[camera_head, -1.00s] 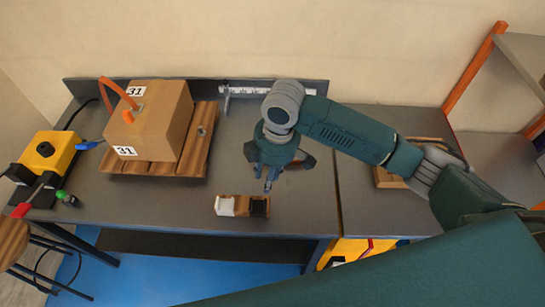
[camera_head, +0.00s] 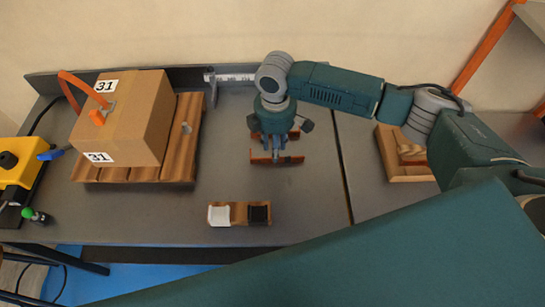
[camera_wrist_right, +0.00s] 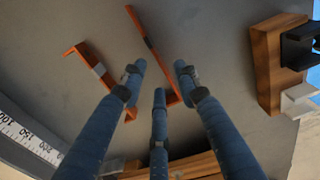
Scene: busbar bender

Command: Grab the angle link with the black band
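Two orange-copper angle links lie on the grey table under my right gripper (camera_head: 274,148). The nearer link (camera_head: 290,159) shows in the right wrist view as a long thin piece (camera_wrist_right: 136,21) with a small dark band. The farther link (camera_head: 294,134) also shows there (camera_wrist_right: 78,50), with a lighter grey band. My right gripper, also in the right wrist view (camera_wrist_right: 160,78), has its three fingers spread and empty. The fingertips are above the nearer link and hide part of it; contact cannot be told. My left gripper is not in view.
A wooden block (camera_head: 238,206) with a white and a black holder stands towards the front edge. A cardboard box (camera_head: 140,125) on wooden slats is at left. A ruler (camera_head: 235,77) lies at the back. A wooden tray (camera_head: 388,157) is at right.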

